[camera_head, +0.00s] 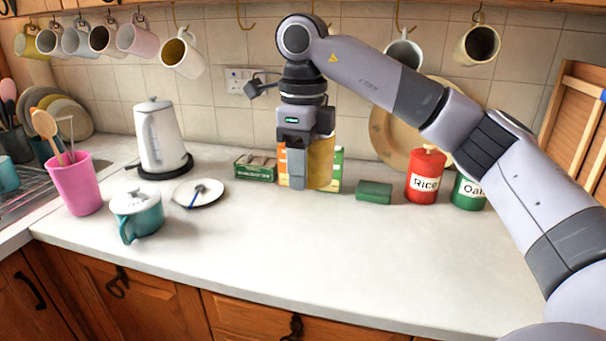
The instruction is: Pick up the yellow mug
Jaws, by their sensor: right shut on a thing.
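The yellow mug (321,162) is at my right gripper (305,186), in the middle of the view near the back of the counter. My right gripper points down from the wrist and is shut on the mug. The gripper's grey finger covers the mug's left part, and the mug's handle is hidden. I cannot tell for sure whether the mug's base touches the counter. My left gripper is not in view.
A small green box (374,192), a red rice canister (426,177) and a green oats canister (468,191) are to the right. A teal lidded pot (137,214), plate (199,193) and kettle (158,138) are left. Front counter is clear.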

